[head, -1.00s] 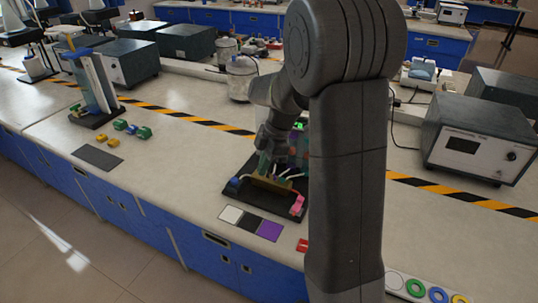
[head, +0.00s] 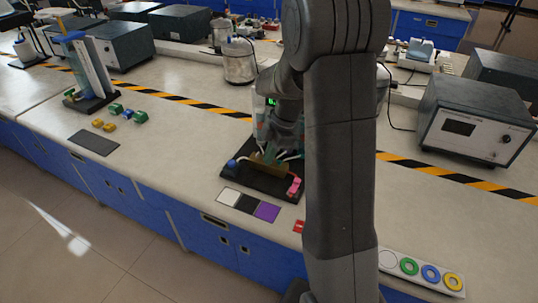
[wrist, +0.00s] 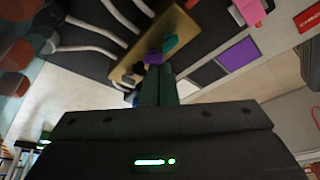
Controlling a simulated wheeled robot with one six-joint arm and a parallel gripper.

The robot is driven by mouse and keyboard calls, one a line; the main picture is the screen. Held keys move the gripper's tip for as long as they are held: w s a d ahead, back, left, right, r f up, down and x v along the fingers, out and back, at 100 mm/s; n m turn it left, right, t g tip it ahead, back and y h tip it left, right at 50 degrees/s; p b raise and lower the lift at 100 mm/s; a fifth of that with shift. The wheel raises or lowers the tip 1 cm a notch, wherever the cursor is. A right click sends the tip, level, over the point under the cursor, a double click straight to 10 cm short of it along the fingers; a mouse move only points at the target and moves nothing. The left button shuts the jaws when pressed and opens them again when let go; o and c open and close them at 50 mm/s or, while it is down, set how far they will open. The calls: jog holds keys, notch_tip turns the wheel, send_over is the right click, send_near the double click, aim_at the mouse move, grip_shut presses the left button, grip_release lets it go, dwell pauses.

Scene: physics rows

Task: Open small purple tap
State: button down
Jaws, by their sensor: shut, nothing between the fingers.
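A small purple tap (wrist: 153,58) sits on a brass bar (wrist: 185,30) in the wrist view, beside a small teal tap (wrist: 172,43). My gripper (wrist: 158,80) is shut and empty, its dark green fingers right at the purple tap; I cannot tell whether they touch it. In the head view my gripper (head: 268,153) is low over the brass bar (head: 270,169) on a black base (head: 262,184). The purple tap cannot be made out there. A pink tap (head: 294,186) and a blue knob (head: 232,164) stand at the base's ends.
White, black and purple squares (head: 267,211) lie in front of the base. White tubes (wrist: 95,25) run to the bar. A grey power unit (head: 475,125) stands right.

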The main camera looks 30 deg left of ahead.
jog(key=shift+w+d+n, duration=0.15)
jog(key=shift+d+n, duration=0.05)
jog(key=shift+n, duration=0.2)
jog(key=shift+w+d+n+b, duration=0.1)
jog(key=shift+n+b, duration=0.3)
jog(key=shift+b, duration=0.1)
jog(key=shift+n+g+h+b, duration=0.3)
jog(key=shift+n+h+b, duration=0.2)
jog(key=shift+n, duration=0.6)
jog(key=shift+d+r+n, duration=0.15)
jog(key=shift+d+n, duration=0.1)
jog(key=shift+n, duration=0.05)
